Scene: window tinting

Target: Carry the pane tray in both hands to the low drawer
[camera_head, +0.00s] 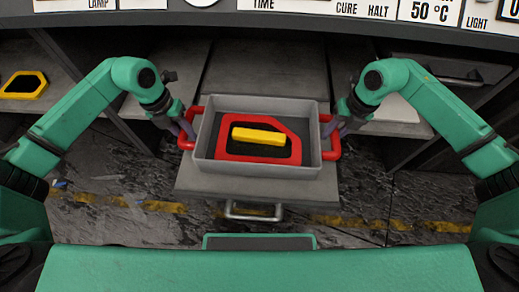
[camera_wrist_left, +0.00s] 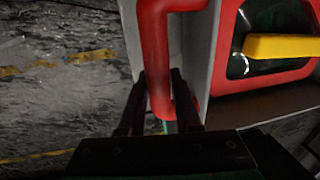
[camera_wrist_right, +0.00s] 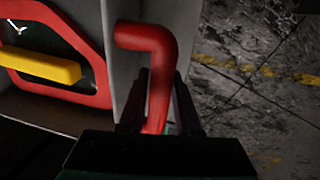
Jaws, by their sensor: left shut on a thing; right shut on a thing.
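The grey pane tray (camera_head: 310,104) has a red handle on each side. Inside it lies a red-framed dark pane (camera_head: 284,158) with a yellow bar (camera_head: 258,135) across it. My left gripper (camera_head: 187,130) is shut on the left red handle (camera_wrist_left: 158,50). My right gripper (camera_head: 331,128) is shut on the right red handle (camera_wrist_right: 160,60). The tray looks about level, over the grey top of a low drawer (camera_head: 200,188) with a metal pull. I cannot tell whether the tray touches that surface.
A labelled panel (camera_head: 290,22) crosses the top. A closed drawer front with a handle (camera_head: 450,76) is at the right. The dark floor has a worn yellow line (camera_head: 165,206).

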